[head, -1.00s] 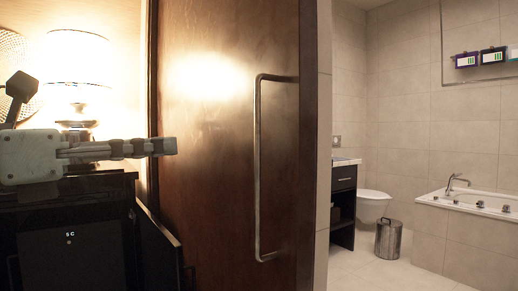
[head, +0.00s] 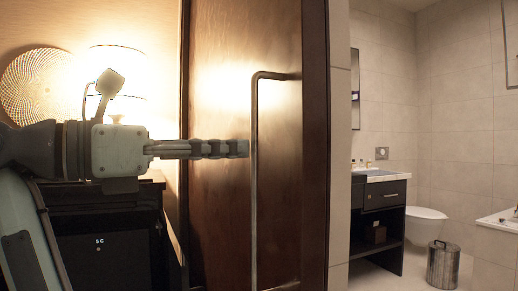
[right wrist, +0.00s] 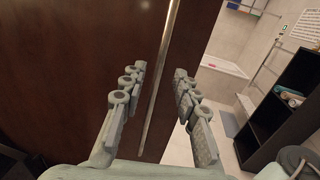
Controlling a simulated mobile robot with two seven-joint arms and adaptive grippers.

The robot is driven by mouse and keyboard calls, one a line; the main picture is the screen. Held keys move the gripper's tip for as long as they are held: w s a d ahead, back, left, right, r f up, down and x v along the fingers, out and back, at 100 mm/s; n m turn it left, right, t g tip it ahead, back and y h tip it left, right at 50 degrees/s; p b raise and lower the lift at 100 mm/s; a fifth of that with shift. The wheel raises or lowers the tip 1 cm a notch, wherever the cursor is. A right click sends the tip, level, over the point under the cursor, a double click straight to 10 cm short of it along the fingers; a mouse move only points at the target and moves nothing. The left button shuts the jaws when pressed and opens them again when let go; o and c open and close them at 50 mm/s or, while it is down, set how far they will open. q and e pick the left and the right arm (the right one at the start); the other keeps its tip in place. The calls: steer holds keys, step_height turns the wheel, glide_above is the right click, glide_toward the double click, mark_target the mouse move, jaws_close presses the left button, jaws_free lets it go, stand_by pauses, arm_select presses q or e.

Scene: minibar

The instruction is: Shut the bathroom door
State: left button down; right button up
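The bathroom door (head: 222,85) is a dark brown wooden panel with a long vertical metal bar handle (head: 254,200). It stands left of the opening, through which the bathroom shows. My right gripper (head: 240,148) reaches in from the left in the head view, its fingertips just left of the handle at mid-height. In the right wrist view my right gripper (right wrist: 160,72) is open, and the handle (right wrist: 158,75) runs between its two fingers in the picture. I cannot tell whether they touch it. My left gripper is not in view.
A dark cabinet (head: 108,240) with a lit lamp (head: 118,75) stands left of the door. Inside the bathroom are a vanity (head: 380,212), a toilet (head: 424,222) and a metal bin (head: 443,265). A dark shelf (right wrist: 268,122) stands at right in the right wrist view.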

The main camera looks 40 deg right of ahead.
mark_target(254, 149)
steer(key=shift+s+d, duration=0.1)
steer(key=shift+d, duration=2.7)
jaws_close()
